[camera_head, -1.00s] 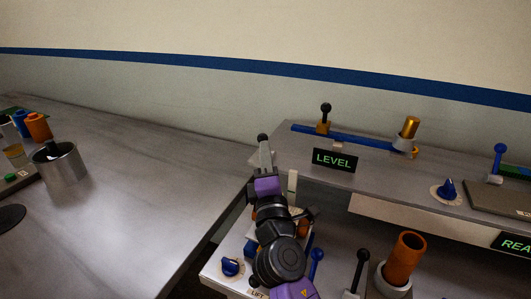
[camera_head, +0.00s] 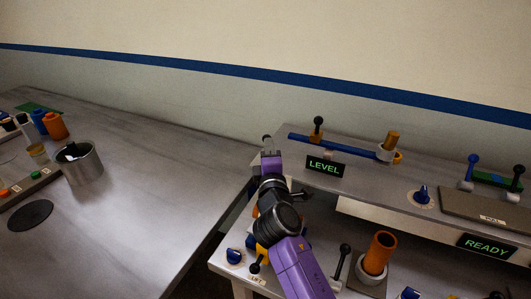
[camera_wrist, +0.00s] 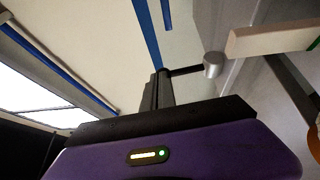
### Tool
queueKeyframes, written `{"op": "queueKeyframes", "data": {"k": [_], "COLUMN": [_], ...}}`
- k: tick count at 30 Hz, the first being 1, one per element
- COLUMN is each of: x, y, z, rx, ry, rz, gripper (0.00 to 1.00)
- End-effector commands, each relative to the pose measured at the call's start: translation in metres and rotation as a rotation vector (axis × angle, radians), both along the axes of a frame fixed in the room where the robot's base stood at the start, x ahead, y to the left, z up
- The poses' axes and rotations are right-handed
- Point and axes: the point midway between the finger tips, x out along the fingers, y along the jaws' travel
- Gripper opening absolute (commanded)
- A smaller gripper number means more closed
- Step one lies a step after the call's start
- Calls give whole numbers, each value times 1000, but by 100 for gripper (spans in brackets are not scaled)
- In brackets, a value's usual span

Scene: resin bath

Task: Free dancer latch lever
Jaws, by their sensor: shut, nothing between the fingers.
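No lever in view is labelled as the dancer latch lever, so I cannot tell for sure which one it is. In the head view a small dark-tipped post (camera_head: 267,139) stands just beyond my gripper (camera_head: 271,154), at the left end of the raised bench. In the wrist view a grey cylindrical knob on a dark stem (camera_wrist: 213,65) is to the right of my gripper (camera_wrist: 161,80), outside the fingers. The fingers are shut and empty. The arm hides the lower part of the post, and I cannot tell whether the fingers touch it.
A blue bar (camera_head: 345,145) with a black-knobbed lever (camera_head: 318,128) lies behind the LEVEL sign (camera_head: 325,167). An orange cylinder (camera_head: 380,252) and another black-knobbed lever (camera_head: 343,262) stand to the right of my arm.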

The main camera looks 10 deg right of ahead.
Motion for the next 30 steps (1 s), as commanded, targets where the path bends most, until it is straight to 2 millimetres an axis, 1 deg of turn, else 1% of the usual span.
{"op": "queueKeyframes", "data": {"k": [1, 15, 21, 30], "x": [4, 34, 43, 49], "y": [-3, -24, -29, -33], "z": [6, 11, 11, 12], "rx": [0, 0, 0, 0], "ry": [-2, -3, -3, -3], "rz": [-1, -1, -1, 0], "gripper": [0, 0, 0, 0]}}
